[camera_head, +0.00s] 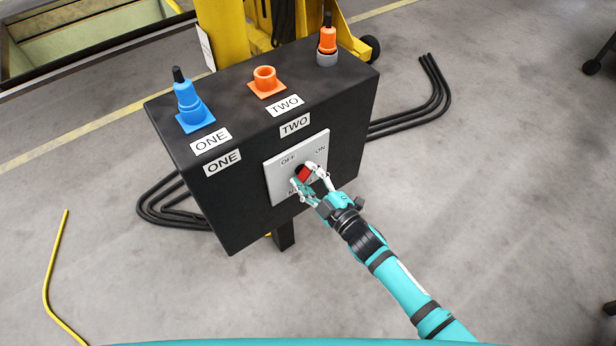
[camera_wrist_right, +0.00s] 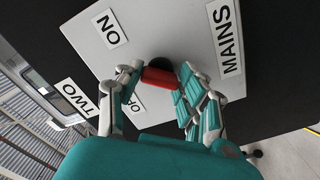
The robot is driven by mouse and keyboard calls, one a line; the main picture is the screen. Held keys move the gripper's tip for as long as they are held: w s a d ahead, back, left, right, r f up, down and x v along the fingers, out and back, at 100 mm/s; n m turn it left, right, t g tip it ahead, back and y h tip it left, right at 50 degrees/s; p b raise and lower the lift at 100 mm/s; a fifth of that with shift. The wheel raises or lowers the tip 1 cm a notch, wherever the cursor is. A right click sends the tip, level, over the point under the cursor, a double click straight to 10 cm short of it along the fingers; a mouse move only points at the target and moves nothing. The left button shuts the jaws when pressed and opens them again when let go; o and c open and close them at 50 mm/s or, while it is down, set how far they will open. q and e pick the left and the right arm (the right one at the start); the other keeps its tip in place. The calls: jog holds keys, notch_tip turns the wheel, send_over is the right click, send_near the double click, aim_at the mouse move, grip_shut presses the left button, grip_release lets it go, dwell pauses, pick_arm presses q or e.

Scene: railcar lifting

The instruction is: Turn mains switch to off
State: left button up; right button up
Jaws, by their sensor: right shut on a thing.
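The mains switch is a red handle (camera_head: 304,174) on a dark round base, set in a white plate (camera_head: 280,189) on the front of a black control box (camera_head: 235,222). The plate has an OFF label at its upper left, an ON label at its upper right and a MAINS label below. My right gripper (camera_head: 307,177) is shut on the red handle, with a finger on each side. In the right wrist view the red handle (camera_wrist_right: 160,78) sits between the fingers. I cannot tell which label the handle points to. My left gripper is not in view.
On the box top are a blue plug (camera_head: 189,101) by the ONE label, an empty orange socket (camera_head: 265,82) by the TWO label, and an orange plug (camera_head: 327,42) in a grey ring. Black cables (camera_head: 420,112) and a yellow hose (camera_head: 48,285) lie on the floor.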

jog(key=n, duration=0.3)
jog(key=shift+f+n+b, duration=0.1)
jog(key=shift+n+b, duration=0.2)
jog(key=shift+b, duration=0.1)
jog(key=n+b, duration=0.1)
jog(key=n, duration=0.3)
jog(key=shift+n, duration=0.3)
jog(key=o, duration=1.2)
jog(key=shift+c, duration=0.2)
jog(key=shift+s, duration=0.1)
jog(key=v, duration=1.2)
